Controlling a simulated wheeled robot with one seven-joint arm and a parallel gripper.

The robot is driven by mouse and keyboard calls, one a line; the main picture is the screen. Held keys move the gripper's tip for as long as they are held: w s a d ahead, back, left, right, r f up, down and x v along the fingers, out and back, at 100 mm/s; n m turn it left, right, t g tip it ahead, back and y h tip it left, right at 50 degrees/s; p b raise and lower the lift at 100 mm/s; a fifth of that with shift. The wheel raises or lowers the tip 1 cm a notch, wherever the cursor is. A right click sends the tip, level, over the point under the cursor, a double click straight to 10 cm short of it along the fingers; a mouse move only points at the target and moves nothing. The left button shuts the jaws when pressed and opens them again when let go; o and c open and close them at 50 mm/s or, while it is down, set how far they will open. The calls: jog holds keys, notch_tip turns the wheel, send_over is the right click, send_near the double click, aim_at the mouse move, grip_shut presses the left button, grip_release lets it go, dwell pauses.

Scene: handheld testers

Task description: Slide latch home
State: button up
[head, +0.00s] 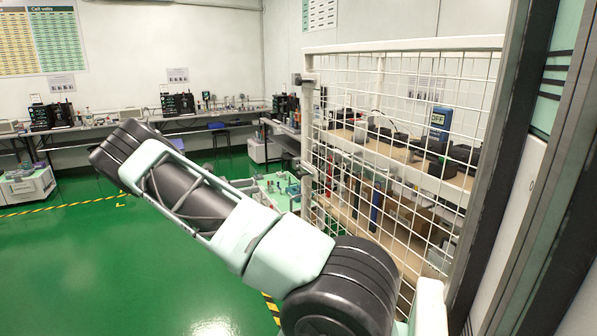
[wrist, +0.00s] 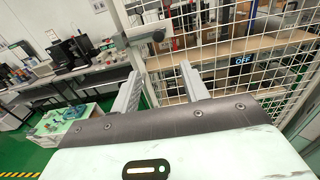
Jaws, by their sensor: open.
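In the wrist view the latch (wrist: 146,36) is a dark grey bar with a rounded end, lying roughly sideways across the white post. My gripper (wrist: 161,70) is open and empty, its two grey fingers pointing toward the mesh. The latch lies beyond the fingertips and above them in the picture, with no contact visible. How far the bolt is engaged cannot be told. My gripper cannot be made out in the head view.
Behind the mesh, shelves (head: 398,153) hold dark boxes and a blue device reading OFF (head: 440,120). A dark frame (head: 487,150) stands at right. Benches with testers (head: 178,103) line the back wall. A low pale-green table (head: 272,184) stands left of the gate. Green floor at left is open.

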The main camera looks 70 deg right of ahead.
aim_at(297, 176)
jog(key=p+x, duration=0.2)
jog(key=x, duration=0.4)
jog(key=p+x, duration=0.2)
jog(key=x, duration=0.3)
jog(key=p+x, duration=0.2)
jog(key=x, duration=0.4)
jog(key=shift+s+d+r, duration=0.2)
jog(key=shift+d+r, duration=0.15)
